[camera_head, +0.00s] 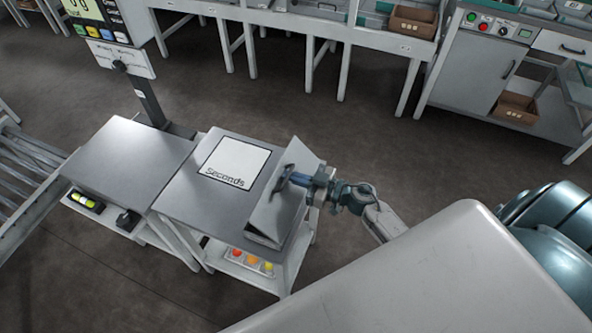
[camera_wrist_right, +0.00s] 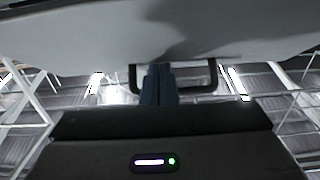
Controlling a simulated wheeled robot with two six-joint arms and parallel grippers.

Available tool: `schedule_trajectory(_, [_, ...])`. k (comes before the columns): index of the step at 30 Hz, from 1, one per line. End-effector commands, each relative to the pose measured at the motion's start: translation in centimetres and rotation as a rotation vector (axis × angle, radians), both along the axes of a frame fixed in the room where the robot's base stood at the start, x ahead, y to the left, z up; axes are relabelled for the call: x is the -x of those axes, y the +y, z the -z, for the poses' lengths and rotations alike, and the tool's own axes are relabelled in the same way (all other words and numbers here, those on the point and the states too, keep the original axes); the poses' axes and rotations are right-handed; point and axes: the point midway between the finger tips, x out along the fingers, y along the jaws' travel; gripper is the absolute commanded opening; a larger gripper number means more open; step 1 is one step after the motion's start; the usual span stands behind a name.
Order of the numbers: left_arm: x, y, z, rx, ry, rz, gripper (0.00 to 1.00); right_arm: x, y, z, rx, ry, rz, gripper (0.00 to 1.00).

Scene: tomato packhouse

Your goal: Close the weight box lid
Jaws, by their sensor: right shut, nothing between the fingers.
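The weight box (camera_head: 268,222) is a light grey case on the right side of the grey table, beside the "Seconds" sheet. Its lid (camera_head: 302,154) appears raised and tilted; its exact angle is hard to tell. My right gripper (camera_head: 283,181) is shut and empty, reaching in from the right, its blue fingers in front of the box. In the right wrist view the shut fingers (camera_wrist_right: 158,85) are close under a pale panel, between the legs of a black handle (camera_wrist_right: 208,82). I cannot tell if they touch it. My left gripper is not in view.
The white "Seconds" sheet (camera_head: 234,161) lies flat on the table (camera_head: 190,207). A second grey table (camera_head: 125,160) and a scale display (camera_head: 100,22) stand to the left. Coloured balls sit in a tray (camera_head: 234,260) below. Benches line the back, with open floor between.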

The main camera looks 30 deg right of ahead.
Motion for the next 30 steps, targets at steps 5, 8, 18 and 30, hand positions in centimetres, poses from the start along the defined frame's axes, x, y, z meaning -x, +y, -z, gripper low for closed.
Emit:
schedule_trajectory(5, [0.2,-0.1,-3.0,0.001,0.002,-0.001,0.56,-0.6,0.5,-0.3,-0.006,0.002,0.002,0.00])
schedule_trajectory(8, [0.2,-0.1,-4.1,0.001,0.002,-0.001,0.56,-1.0,0.9,0.2,-0.006,0.002,0.001,0.00])
schedule_trajectory(18, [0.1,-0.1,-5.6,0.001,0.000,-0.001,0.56,-2.4,2.1,2.3,-0.005,0.000,0.000,0.00])
schedule_trajectory(30, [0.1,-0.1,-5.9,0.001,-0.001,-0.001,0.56,-3.2,2.8,4.0,-0.003,-0.001,0.000,0.00])
